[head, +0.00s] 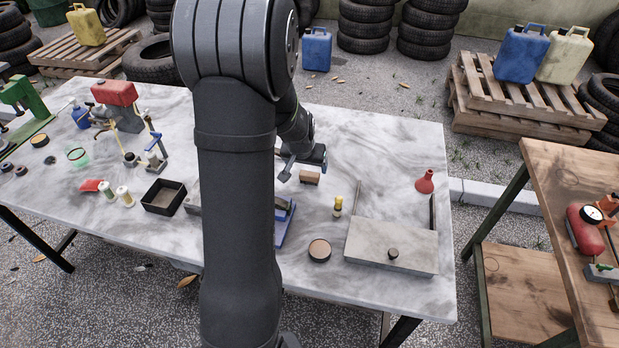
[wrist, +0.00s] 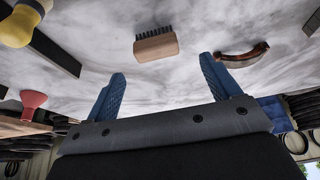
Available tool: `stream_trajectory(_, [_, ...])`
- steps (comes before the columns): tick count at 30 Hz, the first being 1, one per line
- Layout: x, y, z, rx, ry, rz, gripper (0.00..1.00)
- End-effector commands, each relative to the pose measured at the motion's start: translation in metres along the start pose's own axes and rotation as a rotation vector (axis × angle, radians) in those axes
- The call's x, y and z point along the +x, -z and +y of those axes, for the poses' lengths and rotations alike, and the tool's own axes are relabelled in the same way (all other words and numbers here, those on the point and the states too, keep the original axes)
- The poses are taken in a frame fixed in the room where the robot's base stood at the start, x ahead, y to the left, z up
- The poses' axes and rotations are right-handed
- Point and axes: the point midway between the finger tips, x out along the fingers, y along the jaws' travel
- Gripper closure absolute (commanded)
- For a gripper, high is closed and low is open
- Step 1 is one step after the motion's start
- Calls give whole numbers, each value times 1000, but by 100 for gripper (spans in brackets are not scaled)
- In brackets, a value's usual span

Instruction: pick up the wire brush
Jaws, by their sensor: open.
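The wire brush, a small wooden block with dark bristles, lies on the marble-topped table. In the wrist view the brush (wrist: 156,44) lies beyond the fingertips, roughly between their lines, with its bristles facing away from my gripper (wrist: 162,72). In the head view the brush (head: 310,178) is just below my gripper (head: 304,167) in the picture, and its bristles are not clear there. My gripper is open and empty, its two blue fingers apart. No contact with the brush shows.
A yellow-handled tool (head: 338,206), a red funnel (head: 425,182) and a grey slab with a knob (head: 390,252) are right of the brush. A curved brown piece (wrist: 243,55) lies near it in the wrist view. My arm hides part of the table (head: 370,135).

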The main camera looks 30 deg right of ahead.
Motion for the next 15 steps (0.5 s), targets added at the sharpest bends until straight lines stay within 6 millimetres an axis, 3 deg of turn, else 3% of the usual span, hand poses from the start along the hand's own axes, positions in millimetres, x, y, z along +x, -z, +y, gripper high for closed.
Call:
stream_trajectory(8, [18,-1,1,1,0,-1,18])
stream_trajectory(15, [49,-5,4,1,0,-3,18])
